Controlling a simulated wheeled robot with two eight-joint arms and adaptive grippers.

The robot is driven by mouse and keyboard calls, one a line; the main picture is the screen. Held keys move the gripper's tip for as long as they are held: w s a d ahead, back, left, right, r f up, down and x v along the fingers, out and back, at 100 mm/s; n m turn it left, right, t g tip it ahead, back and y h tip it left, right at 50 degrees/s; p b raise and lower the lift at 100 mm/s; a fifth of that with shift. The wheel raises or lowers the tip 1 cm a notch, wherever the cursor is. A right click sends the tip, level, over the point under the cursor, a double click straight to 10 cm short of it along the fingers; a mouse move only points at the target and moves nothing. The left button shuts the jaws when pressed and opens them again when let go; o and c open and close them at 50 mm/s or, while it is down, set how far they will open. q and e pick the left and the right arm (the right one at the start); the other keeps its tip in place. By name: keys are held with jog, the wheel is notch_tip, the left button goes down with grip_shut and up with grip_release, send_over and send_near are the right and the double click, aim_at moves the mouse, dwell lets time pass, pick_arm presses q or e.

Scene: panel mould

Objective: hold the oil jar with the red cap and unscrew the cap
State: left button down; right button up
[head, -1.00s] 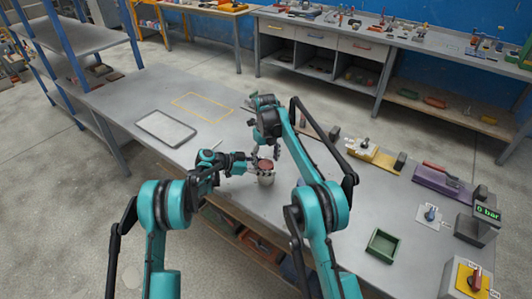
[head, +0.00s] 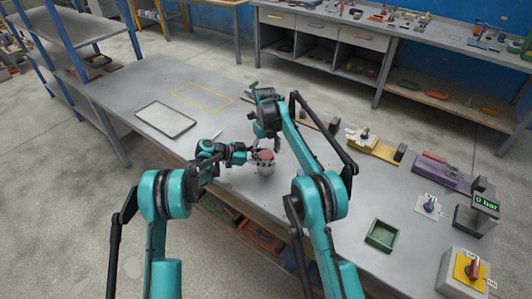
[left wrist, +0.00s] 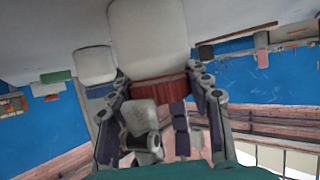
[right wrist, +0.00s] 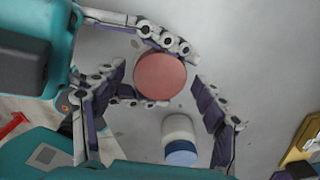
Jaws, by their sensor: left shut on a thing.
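The oil jar (head: 266,169) is pale, with a red cap (head: 266,155), and stands near the table's front edge. In the left wrist view the white jar body (left wrist: 150,35) is upside down, with its red cap (left wrist: 160,92) below. My left gripper (head: 251,155) is shut on the jar from the left. My right gripper (right wrist: 158,92) is open above it, with its fingers spread on either side of the round cap (right wrist: 160,76) and gaps showing. Part of the jar is hidden by the fingers.
A second pale jar with a blue part (right wrist: 180,142) stands close by. A grey tray (head: 166,119) lies at the back left. A green bin (head: 382,236), a yellow fixture (head: 376,148) and a purple fixture (head: 440,174) stand to the right. The table between is mostly clear.

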jog(key=shift+r, duration=0.1)
jog(key=shift+r, duration=2.2)
pick_arm(q)
jog(key=c, duration=0.6)
grip_release()
